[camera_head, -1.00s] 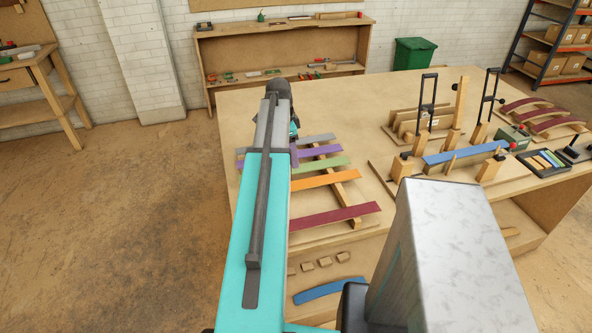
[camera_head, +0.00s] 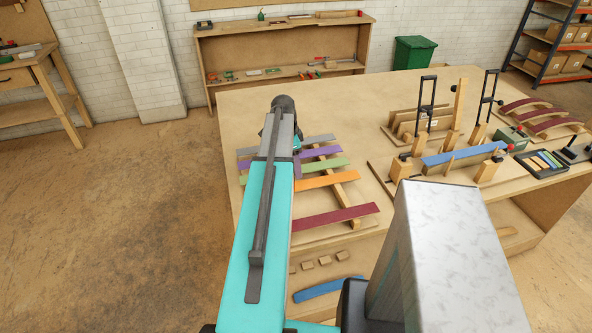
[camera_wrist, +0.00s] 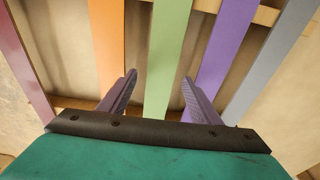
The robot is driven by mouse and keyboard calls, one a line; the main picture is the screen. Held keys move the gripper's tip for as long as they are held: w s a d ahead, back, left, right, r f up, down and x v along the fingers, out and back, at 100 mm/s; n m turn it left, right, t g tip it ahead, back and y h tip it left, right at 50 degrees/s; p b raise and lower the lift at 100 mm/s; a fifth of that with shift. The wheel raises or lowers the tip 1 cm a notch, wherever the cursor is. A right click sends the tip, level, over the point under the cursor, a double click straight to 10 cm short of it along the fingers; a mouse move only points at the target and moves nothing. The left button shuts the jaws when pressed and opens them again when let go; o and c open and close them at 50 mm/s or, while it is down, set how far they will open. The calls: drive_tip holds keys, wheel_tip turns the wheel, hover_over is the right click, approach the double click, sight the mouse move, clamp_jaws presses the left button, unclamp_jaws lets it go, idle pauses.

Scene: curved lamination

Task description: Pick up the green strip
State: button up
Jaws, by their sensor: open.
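The green strip (camera_head: 328,164) lies on a wooden rack on the workbench, between the purple and orange strips; my arm hides part of it. In the wrist view the green strip (camera_wrist: 166,50) runs between the two fingers of my gripper (camera_wrist: 159,80). The gripper is open and empty, with one finger in the picture on each side of the strip. Its height above the strip is hard to judge.
Purple (camera_wrist: 227,40), grey (camera_wrist: 275,60), orange (camera_wrist: 107,50) and dark red (camera_wrist: 22,60) strips lie beside the green one. A blue strip (camera_head: 462,153) sits in a fixture to the right. Another blue strip (camera_head: 325,289) lies lower, in front.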

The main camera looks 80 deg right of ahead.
drive_tip(key=shift+c, duration=0.2)
idle(0.4)
drive_tip(key=c, duration=1.1)
drive_tip(key=shift+r, duration=0.1)
drive_tip(key=shift+r+b, duration=0.9)
drive_tip(key=shift+r, duration=0.75)
drive_tip(key=s+a+b, duration=0.1)
drive_tip(key=s+a, duration=0.1)
drive_tip(key=s, duration=0.2)
drive_tip(key=s+a+r+b, duration=0.1)
drive_tip(key=s+a, duration=0.2)
drive_tip(key=s, duration=0.2)
drive_tip(key=s+a+b, duration=0.1)
drive_tip(key=s+a, duration=0.2)
drive_tip(key=s, duration=0.1)
drive_tip(key=shift+s+r+b, duration=0.2)
drive_tip(key=shift+s+b, duration=0.15)
drive_tip(key=shift+s, duration=0.05)
